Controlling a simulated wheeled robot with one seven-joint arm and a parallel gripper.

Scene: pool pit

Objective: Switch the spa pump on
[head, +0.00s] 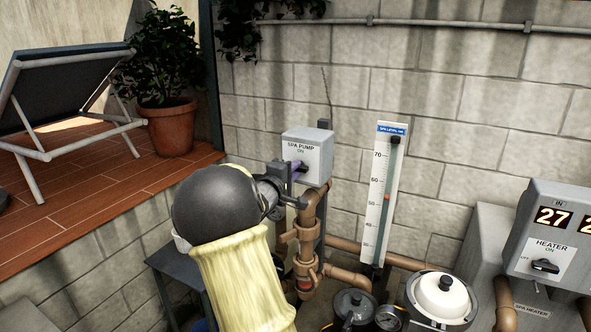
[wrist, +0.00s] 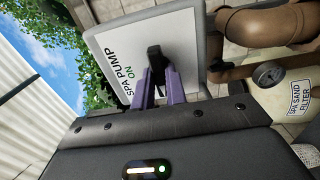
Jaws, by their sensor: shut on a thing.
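The grey spa pump switch box (head: 315,148) is on a post in the middle of the head view, with "SPA PUMP" and a green "ON" on its white face. The box (wrist: 105,38) also fills the upper middle of the wrist view, its lettering turned sideways. A black knob (wrist: 154,58) stands out from the face. My gripper (wrist: 160,82) is shut on this knob, one purple finger on each side. In the head view my gripper (head: 296,167) is at the front of the box and hides the knob. Any "OFF" mark and the knob's exact pointing are hidden.
Brown pipes (head: 306,240) run below the box. A level gauge (head: 385,190) stands to its right, and a heater panel (head: 550,245) is at the far right. A white-topped filter (head: 441,298) and a pressure gauge (head: 388,318) are low in front. A raised deck (head: 90,195) is at left.

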